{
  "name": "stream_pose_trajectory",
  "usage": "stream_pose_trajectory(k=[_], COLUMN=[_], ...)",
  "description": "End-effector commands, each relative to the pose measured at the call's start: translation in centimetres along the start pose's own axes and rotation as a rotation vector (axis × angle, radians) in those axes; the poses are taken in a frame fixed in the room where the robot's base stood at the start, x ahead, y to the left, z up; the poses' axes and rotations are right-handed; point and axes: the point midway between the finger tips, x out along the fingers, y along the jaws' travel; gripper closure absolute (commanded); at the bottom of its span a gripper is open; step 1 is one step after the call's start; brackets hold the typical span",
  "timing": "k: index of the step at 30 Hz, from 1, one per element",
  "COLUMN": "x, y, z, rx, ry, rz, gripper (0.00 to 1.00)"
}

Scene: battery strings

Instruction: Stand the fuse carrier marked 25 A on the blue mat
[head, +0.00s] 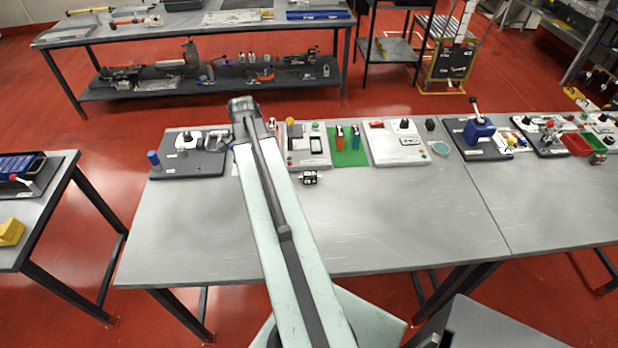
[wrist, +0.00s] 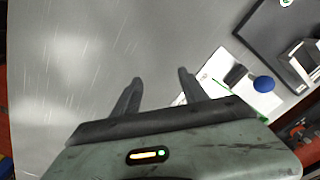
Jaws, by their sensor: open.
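My gripper (wrist: 157,85) is open and empty over bare grey tabletop in the wrist view; in the head view my own arm hides the fingers. I cannot make out a blue mat in either view. In the head view a green mat (head: 349,158) lies between two pale panels, with an orange block (head: 340,138) and a blue block (head: 356,138) standing on it. No 25 A marking is readable, so I cannot tell which thing is that fuse carrier. A small black-and-white part (head: 309,177) lies on the table in front of the panels.
A dark board (head: 185,166) with a blue post is at the left of the table (head: 400,225). Pale panels (head: 397,150) and a blue lever device (head: 475,133) stand along the back. The wrist view shows a white sheet (wrist: 228,90) and a blue knob (wrist: 264,84). The table's front is clear.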

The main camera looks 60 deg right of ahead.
Motion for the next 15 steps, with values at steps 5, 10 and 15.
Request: stream_pose_trajectory(k=[5,10,15], x=[-0.2,-0.3,0.1], y=[7.0,10.5,10.9], z=[-11.3,-15.2,-15.4], rx=[0.553,0.784,0.81], ry=[-0.001,-0.001,0.0], rz=[0.0,0.0,0.0], gripper=[0.49,0.49,0.49])
